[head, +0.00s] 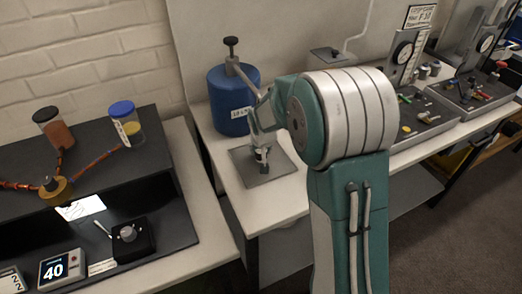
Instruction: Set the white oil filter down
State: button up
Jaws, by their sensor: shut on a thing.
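My gripper (262,160) points down over a grey square plate (246,173) on the white bench, beside a blue cylinder (232,100). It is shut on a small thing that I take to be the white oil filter. Only a small pale bit shows between the dark fingertips, and the fingers hide most of it. I cannot tell whether it touches the plate. The blue cylinder stands upright with a pale label and a metal fitting with a dark knob on top.
Fixtures with gauges and small parts (415,115) stand at the right. A black stand (160,190) with two capped jars and a display reading 40 (62,270) is at the left. Bare bench (225,190) lies around the near plate.

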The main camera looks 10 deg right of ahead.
jog(key=shift+f, duration=0.1)
jog(key=o, duration=1.2)
jog(key=shift+c, duration=0.2)
jog(key=d+v, duration=0.1)
jog(key=v, duration=1.1)
jog(key=s+r, duration=0.3)
jog(key=s, duration=1)
jog(key=s+r+n+t, duration=0.1)
jog(key=s+r, duration=0.3)
jog(key=s, duration=1)
jog(key=shift+a+r+y, duration=0.2)
jog(key=shift+r+y, duration=0.05)
jog(key=shift+y, duration=0.05)
